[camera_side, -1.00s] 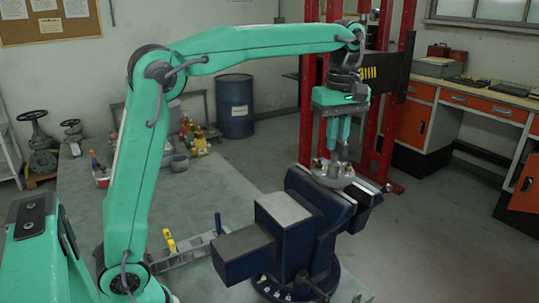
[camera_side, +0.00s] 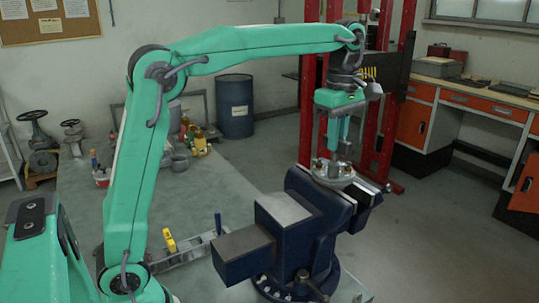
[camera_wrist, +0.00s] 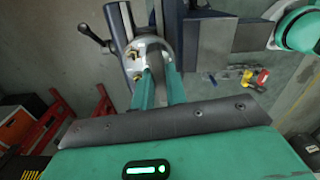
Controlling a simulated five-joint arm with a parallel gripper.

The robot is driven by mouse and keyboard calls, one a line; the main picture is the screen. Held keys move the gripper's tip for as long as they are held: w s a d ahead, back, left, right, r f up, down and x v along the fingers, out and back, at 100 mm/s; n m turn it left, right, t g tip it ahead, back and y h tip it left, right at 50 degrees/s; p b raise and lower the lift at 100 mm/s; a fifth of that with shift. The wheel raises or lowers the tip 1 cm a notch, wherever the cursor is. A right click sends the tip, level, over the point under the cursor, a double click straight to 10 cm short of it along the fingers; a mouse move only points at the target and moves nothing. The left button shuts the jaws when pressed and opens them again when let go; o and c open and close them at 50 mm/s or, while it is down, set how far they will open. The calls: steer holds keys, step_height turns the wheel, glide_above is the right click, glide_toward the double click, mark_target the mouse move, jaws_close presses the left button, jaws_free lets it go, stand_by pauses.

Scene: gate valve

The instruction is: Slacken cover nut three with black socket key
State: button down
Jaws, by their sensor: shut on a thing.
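The round grey valve cover (camera_side: 333,174) is clamped flat in the jaws of the blue vise (camera_side: 325,215); it also shows in the wrist view (camera_wrist: 163,48). Brass-coloured nuts (camera_wrist: 133,55) stand around its rim; I cannot read which is nut three. My gripper (camera_side: 338,150) points down over the cover and is shut on the black socket key, which is mostly hidden between the fingers. In the wrist view the fingertips (camera_wrist: 160,72) reach the cover's near rim. Whether the socket is seated on a nut is not clear.
A tool rack (camera_side: 185,258) with a yellow-handled tool (camera_side: 169,241) and a blue-handled tool (camera_side: 218,223) lies left of the vise. Bottles and a cup stand further back on the bench. A red press frame rises behind the cover.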

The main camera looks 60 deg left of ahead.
steer(key=shift+m, duration=0.4)
steer(key=shift+r, duration=1.2)
steer(key=shift+r, duration=1)
steer(key=shift+r, duration=0.1)
